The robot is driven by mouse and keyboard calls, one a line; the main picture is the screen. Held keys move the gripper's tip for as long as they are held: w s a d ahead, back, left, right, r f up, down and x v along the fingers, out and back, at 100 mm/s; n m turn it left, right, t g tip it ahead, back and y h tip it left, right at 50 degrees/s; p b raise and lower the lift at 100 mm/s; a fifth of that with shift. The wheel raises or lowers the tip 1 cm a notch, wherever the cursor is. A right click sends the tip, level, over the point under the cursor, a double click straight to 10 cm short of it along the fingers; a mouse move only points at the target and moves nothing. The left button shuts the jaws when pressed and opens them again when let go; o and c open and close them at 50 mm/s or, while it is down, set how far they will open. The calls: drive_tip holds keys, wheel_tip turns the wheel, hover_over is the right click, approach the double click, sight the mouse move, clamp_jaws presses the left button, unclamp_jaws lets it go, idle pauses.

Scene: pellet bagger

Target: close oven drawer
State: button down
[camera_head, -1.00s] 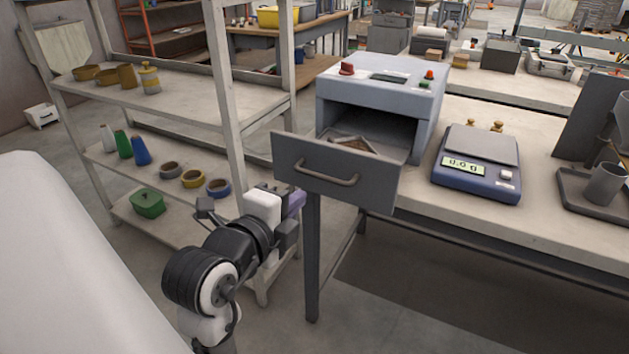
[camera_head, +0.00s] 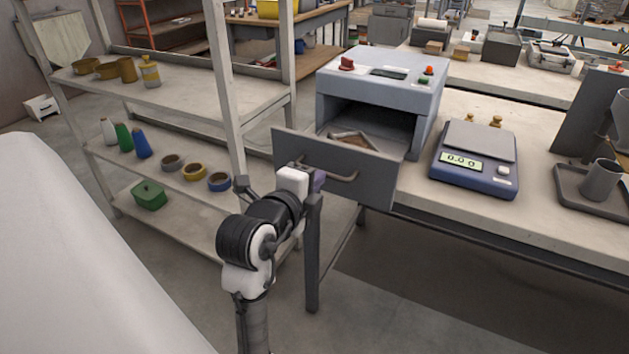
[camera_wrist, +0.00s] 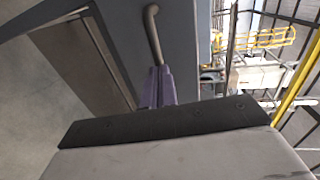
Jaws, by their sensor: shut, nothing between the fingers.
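The grey oven (camera_head: 383,92) stands on the bench with its drawer (camera_head: 368,180) pulled out toward me. The drawer front carries a curved bar handle (camera_head: 345,178). A tray with brownish contents (camera_head: 352,138) sits inside the open drawer. My gripper (camera_head: 318,180) is at the left part of the drawer front, close to the handle's left end. In the wrist view the purple fingers (camera_wrist: 158,88) are shut and empty, pointing at the drawer face (camera_wrist: 178,50) beside the handle (camera_wrist: 152,30). I cannot tell whether the fingertips touch the face.
A blue scale (camera_head: 474,160) stands on the bench (camera_head: 540,215) right of the oven. A tray with a grey cup (camera_head: 600,180) is farther right. A shelf rack (camera_head: 180,100) with bowls and tape rolls stands close on the left. A bench leg (camera_head: 313,255) is below the drawer.

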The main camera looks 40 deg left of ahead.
drive_tip(key=r+b+x, duration=0.1)
drive_tip(key=x, duration=0.6)
drive_tip(key=r+b+x, duration=0.1)
drive_tip(key=b+x, duration=0.1)
drive_tip(key=x, duration=0.4)
drive_tip(key=r+b+x, duration=0.1)
drive_tip(key=x, duration=0.6)
drive_tip(key=shift+w+a+r, duration=0.1)
drive_tip(key=shift+w+r, duration=0.2)
drive_tip(key=shift+w, duration=0.4)
drive_tip(key=shift+w+r, duration=0.15)
drive_tip(key=shift+r, duration=0.05)
